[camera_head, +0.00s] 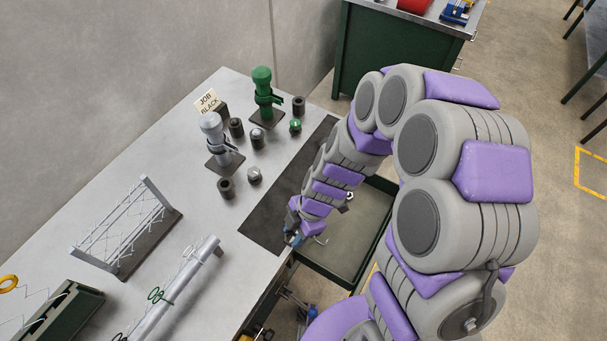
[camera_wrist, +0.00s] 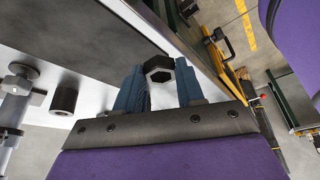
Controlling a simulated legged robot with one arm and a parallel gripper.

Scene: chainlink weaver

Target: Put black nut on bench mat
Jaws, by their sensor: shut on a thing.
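The black nut (camera_wrist: 158,63) is a dark hexagonal piece held between the two blue fingertips of my gripper (camera_wrist: 158,82) in the wrist view. My gripper (camera_head: 294,236) is low at the front edge of the bench in the head view, beside the near end of the bench mat. I cannot make out the nut in that view. The bench mat (camera_head: 262,222) is a dark strip along the bench's right edge. My arm hides part of it. It also shows as a dark area in the wrist view (camera_wrist: 85,35). I cannot tell whether the nut touches it.
A grey post (camera_head: 214,138) and a green post (camera_head: 263,92) stand on the bench among several small dark cylinders. A sign (camera_head: 208,103) reads "JOB BLACK". A wire rack (camera_head: 125,230) stands left. An open green-edged tray (camera_head: 345,250) lies below the bench edge.

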